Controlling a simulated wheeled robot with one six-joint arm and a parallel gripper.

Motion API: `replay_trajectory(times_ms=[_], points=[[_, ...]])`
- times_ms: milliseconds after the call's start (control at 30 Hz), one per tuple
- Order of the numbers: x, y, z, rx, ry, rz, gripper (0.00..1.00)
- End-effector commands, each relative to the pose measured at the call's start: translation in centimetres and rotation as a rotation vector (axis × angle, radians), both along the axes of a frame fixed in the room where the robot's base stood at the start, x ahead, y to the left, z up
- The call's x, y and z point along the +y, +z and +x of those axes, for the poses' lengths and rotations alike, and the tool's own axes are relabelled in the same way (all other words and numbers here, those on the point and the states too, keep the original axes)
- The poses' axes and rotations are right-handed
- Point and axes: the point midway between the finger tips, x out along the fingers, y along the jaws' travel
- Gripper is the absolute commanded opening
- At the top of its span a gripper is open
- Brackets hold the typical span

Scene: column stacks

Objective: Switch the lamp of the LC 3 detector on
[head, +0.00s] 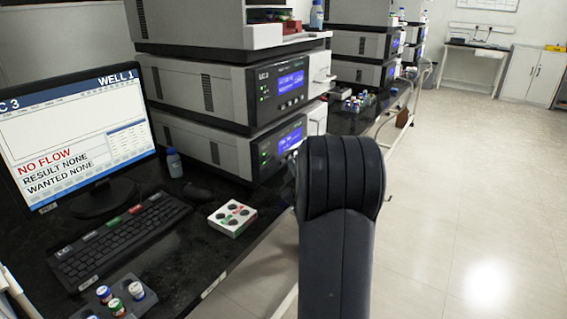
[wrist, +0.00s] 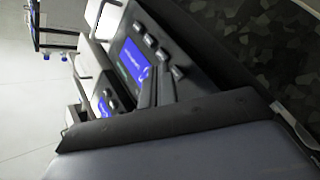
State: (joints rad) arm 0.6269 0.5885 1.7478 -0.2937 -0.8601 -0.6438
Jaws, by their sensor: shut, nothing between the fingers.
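The LC 3 stack stands on the left bench in the head view. Its upper middle module (head: 205,88) bears the LC 3 label, a lit blue display and small green lights. A similar module (head: 205,148) below it also has a lit blue display. I cannot read which one is the detector, nor its lamp state. My gripper (wrist: 160,88) is shut and empty in the wrist view, in front of a dark panel (wrist: 168,50) with a blue display and a row of several buttons. Contact cannot be told. In the head view my arm hides the gripper.
A monitor (head: 75,125) reading "NO FLOW", a keyboard (head: 120,235), a small white box with coloured knobs (head: 232,218) and a vial rack (head: 122,298) occupy the bench. More stacks (head: 362,45) stand farther along. The floor (head: 470,190) at right is clear.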

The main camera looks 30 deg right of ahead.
Motion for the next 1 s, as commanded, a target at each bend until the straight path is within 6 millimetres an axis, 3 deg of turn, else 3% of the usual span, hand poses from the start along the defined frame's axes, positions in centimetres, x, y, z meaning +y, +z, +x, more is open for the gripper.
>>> replay_trajectory(times_ms=[1000], points=[[0.35, 0.01, 0.84, 0.000, 0.000, 0.000, 0.00]])
